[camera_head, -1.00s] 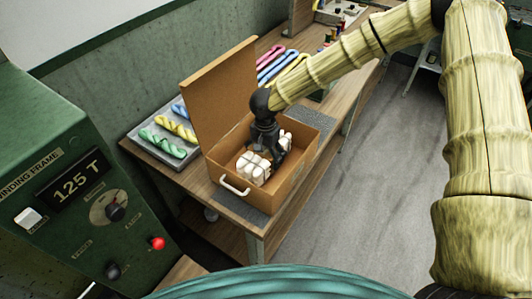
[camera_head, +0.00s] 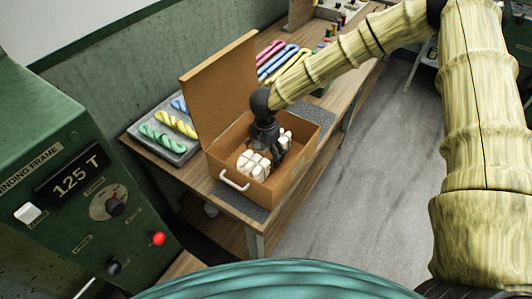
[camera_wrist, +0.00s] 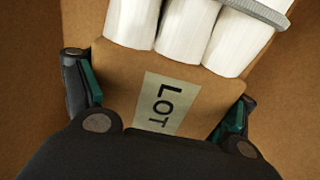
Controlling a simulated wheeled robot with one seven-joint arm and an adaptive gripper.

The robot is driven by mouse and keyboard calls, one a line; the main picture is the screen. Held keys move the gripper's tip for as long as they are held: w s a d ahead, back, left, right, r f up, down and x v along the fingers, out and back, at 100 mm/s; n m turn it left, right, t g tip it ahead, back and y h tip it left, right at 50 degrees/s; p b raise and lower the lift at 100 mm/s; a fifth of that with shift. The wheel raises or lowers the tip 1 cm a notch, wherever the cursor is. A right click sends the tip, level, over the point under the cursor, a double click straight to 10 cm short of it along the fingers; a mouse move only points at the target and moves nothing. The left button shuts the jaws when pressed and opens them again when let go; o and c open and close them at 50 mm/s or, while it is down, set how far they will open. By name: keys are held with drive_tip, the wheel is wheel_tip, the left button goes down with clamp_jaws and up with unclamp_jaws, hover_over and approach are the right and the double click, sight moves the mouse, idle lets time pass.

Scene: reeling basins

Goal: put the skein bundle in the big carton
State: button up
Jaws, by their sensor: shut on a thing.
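The big carton (camera_head: 300,172) stands open on the bench, its brown lid raised at the back left and a white handle on its front. My gripper (camera_head: 264,150) reaches down into it. The skein bundle (camera_head: 253,164) is inside the carton walls, with white skeins showing on both sides of my gripper. In the wrist view, my gripper (camera_wrist: 162,108) is shut on the bundle's brown wrap (camera_wrist: 115,75), which bears a "LOT" label. White skeins (camera_wrist: 185,30) with a grey band stick out beyond it. Whether the bundle touches the carton floor is hidden.
A grey tray (camera_head: 147,142) with twisted coloured skeins stands left of the carton. Pink, blue and yellow skeins (camera_head: 275,62) lie behind it on the bench. A green machine (camera_head: 85,215) with a dial stands at the left. Open floor (camera_head: 385,150) lies right.

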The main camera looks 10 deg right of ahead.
drive_tip(key=o, duration=1.4)
wheel_tip(320, 180, up, 12)
drive_tip(key=shift+r, duration=0.1)
